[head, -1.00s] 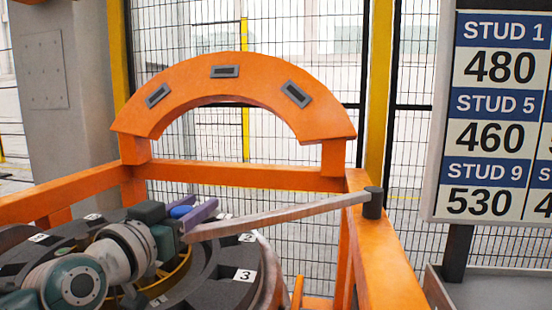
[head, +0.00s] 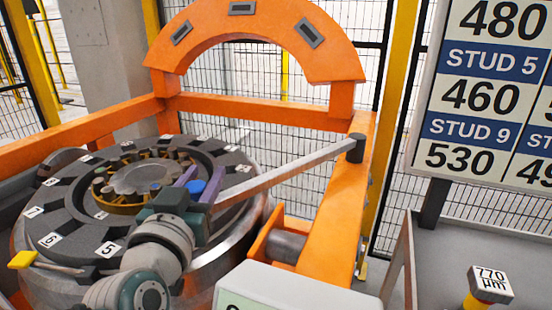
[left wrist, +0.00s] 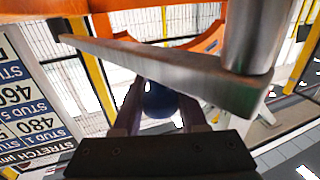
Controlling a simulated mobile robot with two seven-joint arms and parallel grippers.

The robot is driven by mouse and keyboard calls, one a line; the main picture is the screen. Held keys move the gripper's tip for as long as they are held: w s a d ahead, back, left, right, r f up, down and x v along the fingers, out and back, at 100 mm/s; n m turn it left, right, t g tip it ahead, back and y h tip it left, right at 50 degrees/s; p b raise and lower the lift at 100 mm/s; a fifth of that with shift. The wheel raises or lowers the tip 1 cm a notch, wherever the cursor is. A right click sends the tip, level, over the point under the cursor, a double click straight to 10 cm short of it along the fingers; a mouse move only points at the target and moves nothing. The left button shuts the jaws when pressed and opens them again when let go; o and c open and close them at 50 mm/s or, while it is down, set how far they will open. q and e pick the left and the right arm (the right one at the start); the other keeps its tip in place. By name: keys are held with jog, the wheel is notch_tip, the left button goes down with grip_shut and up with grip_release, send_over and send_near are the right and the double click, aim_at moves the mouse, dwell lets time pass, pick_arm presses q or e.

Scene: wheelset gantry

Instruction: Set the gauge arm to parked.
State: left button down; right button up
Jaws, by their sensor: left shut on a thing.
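The gauge arm (head: 285,170) is a grey metal bar. It runs from a dark pivot post (head: 356,148) on the orange frame down-left over the round wheel part, and also crosses the left wrist view (left wrist: 165,68). A blue knob (head: 197,187) sits at its free end and shows as a dark blue ball in the left wrist view (left wrist: 160,100). My left gripper (head: 199,181), with purple fingers, is shut on this knob, one finger on each side. My right gripper is not in view.
An orange arch (head: 258,30) with three dark slots stands behind the wheel (head: 68,265), which carries numbered dark pads. A stud board (head: 490,90) hangs at the right above a grey table (head: 450,255). A 770 µm block (head: 490,284) and a pale box (head: 290,290) are nearby.

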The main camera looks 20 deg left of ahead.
pick_arm(q)
jog(key=shift+c, duration=2.4)
grip_release()
jog(key=v, duration=0.9)
jog(key=shift+s, duration=0.4)
jog(key=shift+d, duration=0.1)
